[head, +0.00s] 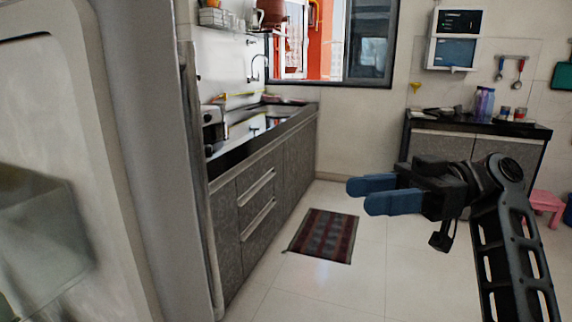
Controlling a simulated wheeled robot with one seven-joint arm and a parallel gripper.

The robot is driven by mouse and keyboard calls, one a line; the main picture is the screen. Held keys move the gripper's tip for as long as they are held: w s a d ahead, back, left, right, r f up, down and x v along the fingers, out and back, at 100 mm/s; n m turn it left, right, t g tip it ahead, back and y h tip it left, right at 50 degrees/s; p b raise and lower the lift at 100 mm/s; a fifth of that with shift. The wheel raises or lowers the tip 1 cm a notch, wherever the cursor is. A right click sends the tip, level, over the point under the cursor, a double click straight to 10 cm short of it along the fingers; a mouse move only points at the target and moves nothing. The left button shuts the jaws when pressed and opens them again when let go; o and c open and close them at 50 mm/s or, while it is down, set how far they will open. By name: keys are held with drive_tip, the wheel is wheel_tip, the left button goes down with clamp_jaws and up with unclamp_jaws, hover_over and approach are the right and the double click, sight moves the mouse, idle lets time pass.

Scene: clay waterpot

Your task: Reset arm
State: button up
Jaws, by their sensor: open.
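My gripper (358,195) shows right of centre in the head view, with its two blue fingers pointing left and apart. It is open and nothing is between its fingers. My black arm comes up from the lower right, bent at the top. The gripper hangs in front of open floor and appears to touch nothing. A reddish-brown clay pot (271,12) stands on a shelf at the top, far from the gripper.
A counter (262,178) with sink runs along the left. A pale panel (60,130) fills the near left edge. A striped mat (325,236) lies on the clear tiled floor (330,290). A second counter (480,128) with bottles stands behind the arm. A pink stool (547,203) is at right.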

drive_tip(key=s+a+f+m+t+h, duration=0.1)
drive_tip(key=s+f+m+t+h, duration=0.1)
drive_tip(key=f+m+t, duration=0.75)
drive_tip(key=s+a+f+m+t+h, duration=0.15)
drive_tip(key=f+m, duration=0.35)
drive_tip(key=f, duration=1)
drive_tip(key=s+d+f+m+t+h, duration=0.2)
drive_tip(key=s+d+f+m+h, duration=0.15)
drive_tip(key=s+f, duration=0.3)
drive_tip(key=s+d+f+m+t+h, duration=0.2)
drive_tip(key=s+d+f+m+h, duration=0.1)
drive_tip(key=s+f+h, duration=0.4)
drive_tip(key=s+d+r+t+h, duration=0.1)
drive_tip(key=s+d+r+h, duration=0.2)
drive_tip(key=s, duration=0.6)
drive_tip(key=s+d+r+t+h, duration=0.1)
drive_tip(key=s+d+r, duration=0.2)
drive_tip(key=s+r, duration=0.5)
drive_tip(key=s+r+p, duration=0.3)
drive_tip(key=r+p, duration=0.4)
drive_tip(key=r, duration=0.2)
drive_tip(key=s+r+n+t+p, duration=0.1)
drive_tip(key=s+r+p, duration=0.2)
drive_tip(key=r+p, duration=0.4)
wheel_tip(320, 180, up, 2)
drive_tip(key=shift+a+r+t, duration=0.15)
drive_tip(key=shift+t, duration=0.15)
